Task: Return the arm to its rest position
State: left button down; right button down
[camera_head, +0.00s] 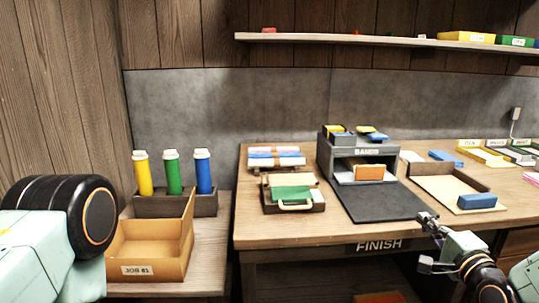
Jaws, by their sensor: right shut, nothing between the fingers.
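My right gripper (426,241) is at the lower right, in front of the table's front edge, close to the right end of the FINISH label. It is shut and empty, with nothing between its fingers. My right arm comes in from the lower right corner. At the far left only a thick black and pale green part of my left arm shows; the left gripper is out of view.
The wooden table (258,220) holds a grey box unit (335,150), a black mat (375,203), a green-fronted handled case (290,196) and a tray (425,170). A JOB 01 box (140,245) and several coloured bottles (173,172) stand left. A shelf (320,38) hangs above.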

jog(key=s+a+f+n+g, duration=0.45)
jog(key=s+f, duration=0.25)
jog(key=f, duration=0.3)
jog(key=s+a+f+n+g, duration=0.3)
jog(key=s+f+n+g, duration=0.3)
jog(key=f, duration=0.3)
jog(key=s+a+f+n+g, duration=0.1)
jog(key=s+f+n+g, duration=0.1)
jog(key=s, duration=0.7)
jog(key=s+a+f+n+g+h, duration=0.1)
jog(key=s+f, duration=0.4)
jog(key=s, duration=0.5)
jog(key=s+a+f+n+g, duration=0.2)
jog(key=s+f+n+g, duration=0.1)
jog(key=s, duration=0.7)
jog(key=shift+a+f+g+h, duration=0.3)
jog(key=shift+a+f+g, duration=0.1)
jog(key=shift+f+g, duration=0.35)
